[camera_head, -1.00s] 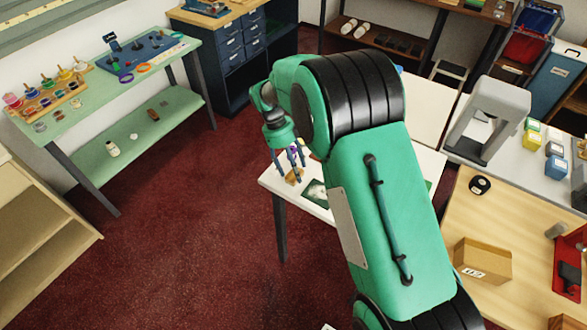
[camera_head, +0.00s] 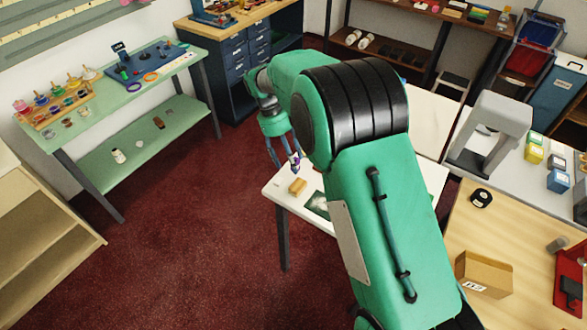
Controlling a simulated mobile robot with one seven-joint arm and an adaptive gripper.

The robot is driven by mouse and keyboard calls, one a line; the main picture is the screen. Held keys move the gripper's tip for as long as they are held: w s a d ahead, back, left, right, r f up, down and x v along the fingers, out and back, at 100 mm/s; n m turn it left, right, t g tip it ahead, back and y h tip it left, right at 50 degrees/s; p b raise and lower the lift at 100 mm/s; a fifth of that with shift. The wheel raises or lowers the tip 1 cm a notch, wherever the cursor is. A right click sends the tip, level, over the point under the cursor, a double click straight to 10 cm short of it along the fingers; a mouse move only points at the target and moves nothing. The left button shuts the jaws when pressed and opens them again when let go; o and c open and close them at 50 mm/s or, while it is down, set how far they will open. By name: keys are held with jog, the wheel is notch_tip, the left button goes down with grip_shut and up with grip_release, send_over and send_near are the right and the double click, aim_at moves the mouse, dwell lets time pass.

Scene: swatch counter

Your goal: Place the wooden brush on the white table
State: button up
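The wooden brush (camera_head: 297,186) is a small tan block lying on the white table (camera_head: 283,197) near its left corner. My gripper (camera_head: 283,165) is above and behind the brush, apart from it. Its dark blue fingers look spread, with nothing seen between them. My green arm hides much of the white table.
A dark green picture card (camera_head: 317,205) lies beside the brush. A small purple-and-white thing (camera_head: 295,159) shows by the gripper's right finger. A green table (camera_head: 110,98) with paints stands left, and a wooden table (camera_head: 490,230) with a cardboard box (camera_head: 484,274) right. Red carpet lies between.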

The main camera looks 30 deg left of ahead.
jog(key=v, duration=0.3)
jog(key=shift+r, duration=0.1)
dwell(1.0)
